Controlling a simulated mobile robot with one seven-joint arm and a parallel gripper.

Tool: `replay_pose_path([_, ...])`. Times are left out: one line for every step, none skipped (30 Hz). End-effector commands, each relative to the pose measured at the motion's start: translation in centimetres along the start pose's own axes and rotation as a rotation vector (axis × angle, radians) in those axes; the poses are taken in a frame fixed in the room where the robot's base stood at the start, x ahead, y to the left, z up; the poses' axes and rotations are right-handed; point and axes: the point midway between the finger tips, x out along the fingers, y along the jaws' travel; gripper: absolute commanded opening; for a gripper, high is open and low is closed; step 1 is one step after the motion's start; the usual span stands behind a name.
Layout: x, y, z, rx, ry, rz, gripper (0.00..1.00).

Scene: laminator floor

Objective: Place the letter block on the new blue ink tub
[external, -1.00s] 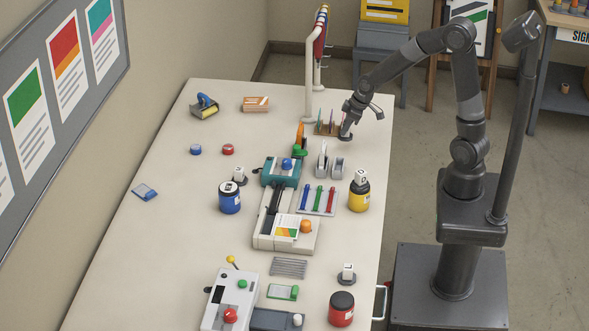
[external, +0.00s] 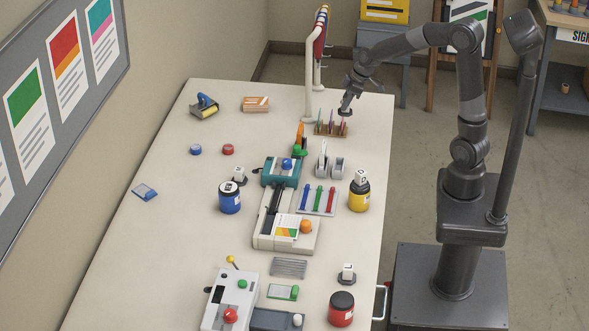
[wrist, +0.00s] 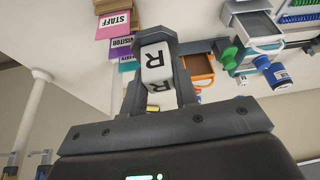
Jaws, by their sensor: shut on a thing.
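In the external view my gripper (external: 346,110) is above the far right part of the table, beside the card rack, and the block is too small to make out clearly. The blue ink tub (external: 230,200) stands upright at the left middle of the table, well away from my gripper.
A yellow tub (external: 359,198) with a white block on top and a red tub (external: 341,312) stand along the right side. A laminator (external: 284,230) is between. The card rack (external: 332,129) and a white post (external: 309,90) are close to my gripper. The table's left middle is mostly clear.

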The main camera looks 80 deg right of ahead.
Motion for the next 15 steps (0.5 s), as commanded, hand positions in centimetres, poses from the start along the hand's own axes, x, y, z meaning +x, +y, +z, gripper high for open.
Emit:
replay_pose_path([0.4,-0.5,-2.4,-0.036,0.004,-0.017,0.00])
replay_pose_path([0.5,-0.9,-3.7,-0.055,0.005,-0.026,0.00])
replay_pose_path([0.7,-1.3,-5.4,-0.080,0.007,-0.039,0.00])
replay_pose_path([0.9,-1.8,-6.7,-0.100,0.006,-0.049,0.00])
replay_pose_path([1.1,-2.2,-7.9,-0.119,0.007,-0.057,0.00])
replay_pose_path([1.3,-2.8,-9.5,-0.143,0.007,-0.069,0.00])
replay_pose_path([1.6,-3.4,-10.7,-0.161,0.007,-0.078,0.00])
replay_pose_path([1.7,-3.9,-11.9,-0.179,0.008,-0.086,0.00])
replay_pose_path([2.0,-4.7,-13.5,-0.204,0.008,-0.096,0.00])
replay_pose_path([2.2,-5.2,-14.6,-0.222,0.008,-0.105,0.00])
replay_pose_path([2.4,-5.9,-15.7,-0.240,0.008,-0.112,0.00])
replay_pose_path([2.7,-6.8,-17.1,-0.263,0.007,-0.124,0.00])
replay_pose_path([2.9,-7.5,-18.1,-0.280,0.007,-0.131,0.00])
replay_pose_path([3.0,-8.3,-19.2,-0.298,0.007,-0.138,0.00])
replay_pose_path([3.3,-9.3,-20.5,-0.321,0.006,-0.147,0.00])
